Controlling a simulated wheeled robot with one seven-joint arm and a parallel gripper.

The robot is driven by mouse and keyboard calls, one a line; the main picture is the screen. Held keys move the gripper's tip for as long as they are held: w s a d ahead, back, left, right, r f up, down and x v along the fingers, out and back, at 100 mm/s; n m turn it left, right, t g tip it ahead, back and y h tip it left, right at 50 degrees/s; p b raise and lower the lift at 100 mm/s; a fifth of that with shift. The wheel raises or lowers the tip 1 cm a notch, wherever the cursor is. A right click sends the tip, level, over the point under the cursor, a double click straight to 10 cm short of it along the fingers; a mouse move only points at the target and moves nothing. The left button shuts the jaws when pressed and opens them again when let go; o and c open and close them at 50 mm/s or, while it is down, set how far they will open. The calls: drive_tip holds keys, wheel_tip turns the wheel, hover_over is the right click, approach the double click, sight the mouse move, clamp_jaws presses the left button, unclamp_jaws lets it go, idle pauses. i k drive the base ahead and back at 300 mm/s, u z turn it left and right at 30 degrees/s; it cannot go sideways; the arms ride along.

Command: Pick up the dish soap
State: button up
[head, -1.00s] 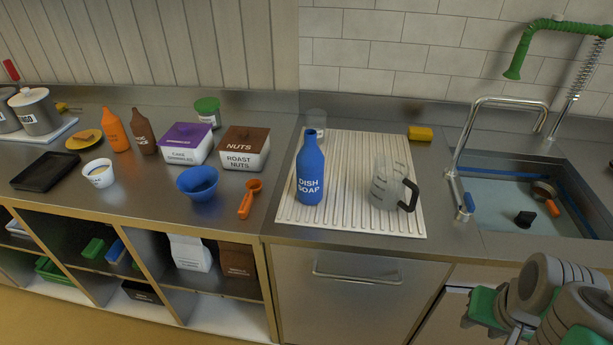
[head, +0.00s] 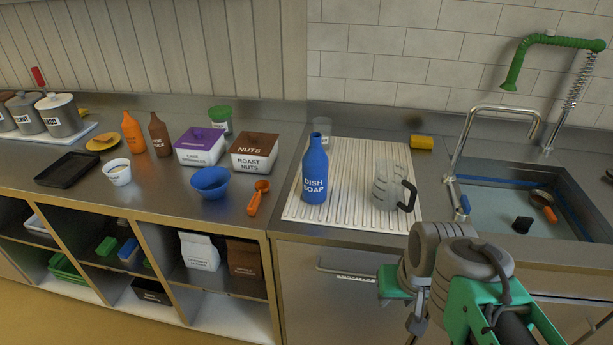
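The dish soap (head: 315,172) is a blue bottle with white lettering. It stands upright on the left part of a cream ribbed drying mat (head: 345,216) on the steel counter. My gripper (head: 405,318) is at the lower right, in front of the counter, below and to the right of the bottle and apart from it. Its green and grey parts show, but its fingertips are small and partly hidden behind my arm, so its opening is unclear. Nothing is visibly held.
A clear measuring jug (head: 389,186) with a black handle stands right of the bottle. A clear cup (head: 323,126) is behind it. A blue bowl (head: 211,182) and an orange scoop (head: 257,198) lie left of the mat. The sink (head: 500,205) and tap are at right.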

sight(315, 161)
drive_tip(key=u, duration=2.5)
drive_tip(key=k, duration=0.15)
drive_tip(key=z, duration=0.95)
drive_tip(key=i, duration=0.5)
